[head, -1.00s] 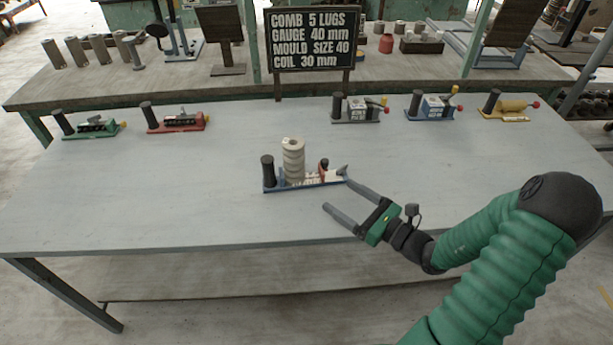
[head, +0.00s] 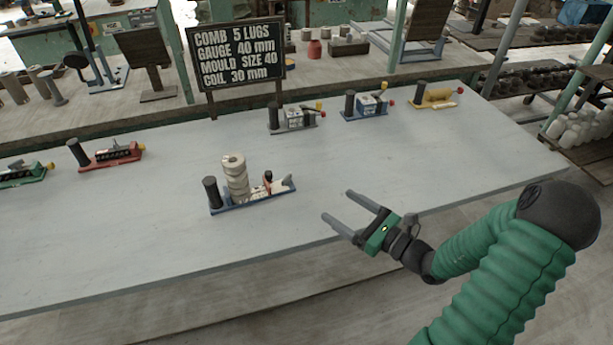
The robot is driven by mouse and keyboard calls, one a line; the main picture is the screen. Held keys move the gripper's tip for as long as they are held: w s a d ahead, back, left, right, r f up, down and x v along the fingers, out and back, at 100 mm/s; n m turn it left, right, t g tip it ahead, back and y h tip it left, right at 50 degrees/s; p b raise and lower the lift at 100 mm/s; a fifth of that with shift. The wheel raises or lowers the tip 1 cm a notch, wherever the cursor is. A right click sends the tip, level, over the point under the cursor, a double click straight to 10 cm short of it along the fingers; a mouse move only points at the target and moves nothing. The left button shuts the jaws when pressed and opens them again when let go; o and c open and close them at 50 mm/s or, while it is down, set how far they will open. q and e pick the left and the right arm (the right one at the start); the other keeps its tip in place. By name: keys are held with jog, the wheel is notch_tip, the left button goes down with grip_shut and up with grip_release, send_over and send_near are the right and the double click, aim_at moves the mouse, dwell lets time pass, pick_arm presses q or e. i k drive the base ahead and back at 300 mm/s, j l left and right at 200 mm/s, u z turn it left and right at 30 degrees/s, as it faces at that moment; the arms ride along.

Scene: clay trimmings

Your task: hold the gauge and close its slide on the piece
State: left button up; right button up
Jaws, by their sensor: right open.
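The gauge (head: 253,203) lies on the grey table, a long blue-based tool with a black upright handle (head: 212,192) at its left end. A pale ribbed cylindrical piece (head: 236,180) stands upright on it, beside the handle. The slide (head: 268,182), with a dark red and black knob, sits on the right part of the gauge, with a gap between it and the piece. My right gripper (head: 336,206) is open and empty, right of the gauge and apart from it. My left gripper is not in view.
A sign (head: 238,54) reads gauge 40 mm. A red tool (head: 106,156) and a green tool (head: 25,174) lie at left. A grey tool (head: 294,118), a blue tool (head: 367,104) and a yellow tool (head: 435,96) line the back edge. The table (head: 130,235) is clear around the gauge.

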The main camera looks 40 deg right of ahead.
aim_at(267, 178)
jog(key=z, duration=0.85)
